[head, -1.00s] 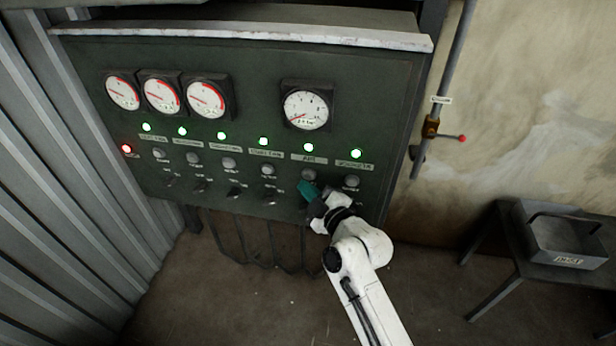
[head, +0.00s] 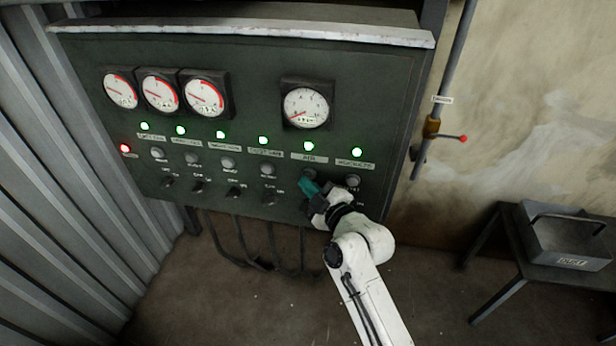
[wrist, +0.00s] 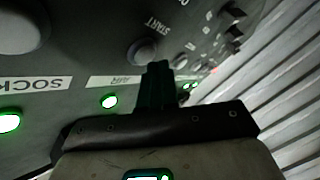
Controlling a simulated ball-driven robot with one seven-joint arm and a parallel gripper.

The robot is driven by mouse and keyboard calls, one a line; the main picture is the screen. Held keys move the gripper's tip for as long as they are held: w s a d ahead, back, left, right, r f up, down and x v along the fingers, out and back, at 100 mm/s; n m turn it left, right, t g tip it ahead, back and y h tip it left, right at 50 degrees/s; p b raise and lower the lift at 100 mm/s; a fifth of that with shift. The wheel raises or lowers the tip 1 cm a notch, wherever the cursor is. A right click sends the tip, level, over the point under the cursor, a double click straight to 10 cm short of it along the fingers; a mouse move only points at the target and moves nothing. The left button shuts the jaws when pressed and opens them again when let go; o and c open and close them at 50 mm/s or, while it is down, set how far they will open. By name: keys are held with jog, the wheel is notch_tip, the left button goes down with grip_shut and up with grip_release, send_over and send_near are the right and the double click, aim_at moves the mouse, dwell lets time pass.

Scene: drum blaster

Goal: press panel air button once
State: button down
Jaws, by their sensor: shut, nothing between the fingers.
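The air button (head: 309,174) is a round grey knob under the AIR label (head: 309,159) on the dark green panel (head: 250,60). A green lamp (head: 308,146) above that label is lit. My gripper (head: 308,187) is shut and empty, its teal fingertips at the lower edge of the button and partly covering it. In the wrist view, the air button (wrist: 141,51) shows beside the word START, just beyond the tips of my fingers (wrist: 156,72). I cannot tell whether the fingertips touch it.
Another grey button (head: 352,181) is close to the right of my gripper. More buttons, switches, lit lamps and gauges (head: 306,107) fill the panel to the left. A pipe with a red-knobbed valve (head: 433,127) and a grey tray (head: 565,240) on a stand are at the right.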

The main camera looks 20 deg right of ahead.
jog(key=shift+w+d+b, duration=0.25)
jog(key=shift+w+b, duration=0.05)
jog(key=shift+b, duration=0.2)
dwell(0.4)
jog(key=shift+s+a, duration=0.1)
dwell(0.3)
jog(key=shift+s+a+p, duration=0.35)
jog(key=shift+s+a, duration=0.05)
jog(key=shift+s, duration=0.2)
jog(key=s+a+p, duration=0.1)
jog(key=s, duration=0.1)
jog(key=s+a+p, duration=0.2)
dwell(0.4)
dwell(0.7)
